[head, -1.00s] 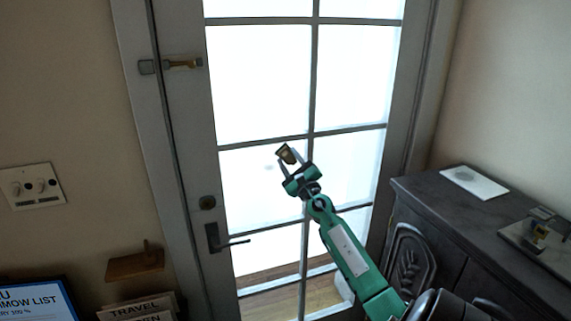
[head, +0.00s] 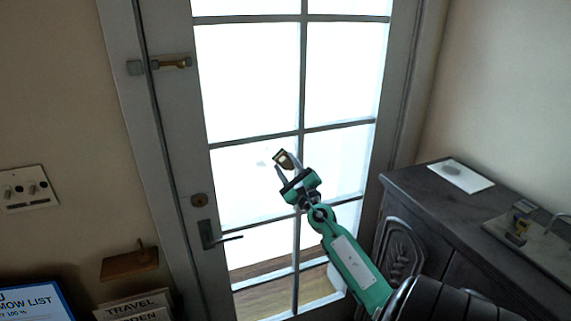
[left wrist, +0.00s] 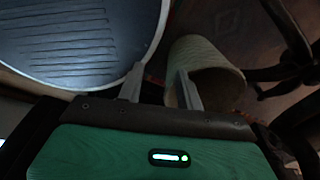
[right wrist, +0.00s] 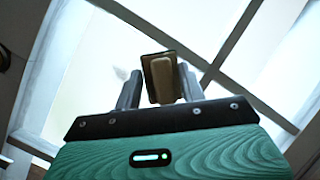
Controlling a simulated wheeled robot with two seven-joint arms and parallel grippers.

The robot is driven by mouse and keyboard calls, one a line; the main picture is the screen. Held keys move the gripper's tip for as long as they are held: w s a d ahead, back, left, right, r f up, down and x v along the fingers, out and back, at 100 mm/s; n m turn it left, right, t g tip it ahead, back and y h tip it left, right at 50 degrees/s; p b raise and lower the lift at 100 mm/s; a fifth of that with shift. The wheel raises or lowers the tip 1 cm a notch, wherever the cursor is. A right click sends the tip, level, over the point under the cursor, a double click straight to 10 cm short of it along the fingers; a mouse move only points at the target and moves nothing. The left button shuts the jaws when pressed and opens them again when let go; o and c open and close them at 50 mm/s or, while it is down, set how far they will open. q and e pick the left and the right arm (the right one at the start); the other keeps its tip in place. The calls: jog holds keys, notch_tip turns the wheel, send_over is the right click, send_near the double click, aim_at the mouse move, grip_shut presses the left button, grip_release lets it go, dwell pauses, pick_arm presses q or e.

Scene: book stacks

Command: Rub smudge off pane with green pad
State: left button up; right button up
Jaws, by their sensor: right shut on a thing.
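The pane (head: 245,170) is a bright glass square in the middle of the door, left of the centre bar. A faint grey smudge (head: 262,157) shows on it; a pale mark also shows in the right wrist view (right wrist: 121,73). My right gripper (head: 284,165) is shut on a small pad (head: 283,158), which looks tan with a dark edge in this light. The pad stands between the fingers in the right wrist view (right wrist: 162,78). It appears just right of the smudge; I cannot tell whether it touches the glass. My left gripper (left wrist: 158,92) is open and empty.
The door has a lever handle (head: 210,237) and a latch (head: 170,63). A dark cabinet (head: 435,205) with a white sheet (head: 460,176) stands at right. In the left wrist view, a round grey lid-like thing (left wrist: 75,40) and a pale bin (left wrist: 210,70) lie beyond the fingers.

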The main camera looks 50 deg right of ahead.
jog(key=shift+s+a+p, duration=0.2)
jog(key=shift+s+a, duration=0.15)
jog(key=shift+s, duration=0.3)
jog(key=shift+s+a+p, duration=0.15)
jog(key=shift+s+a, duration=0.2)
jog(key=shift+s, duration=0.3)
pick_arm(q)
jog(key=shift+r, duration=0.35)
pick_arm(e)
jog(key=shift+w, duration=0.1)
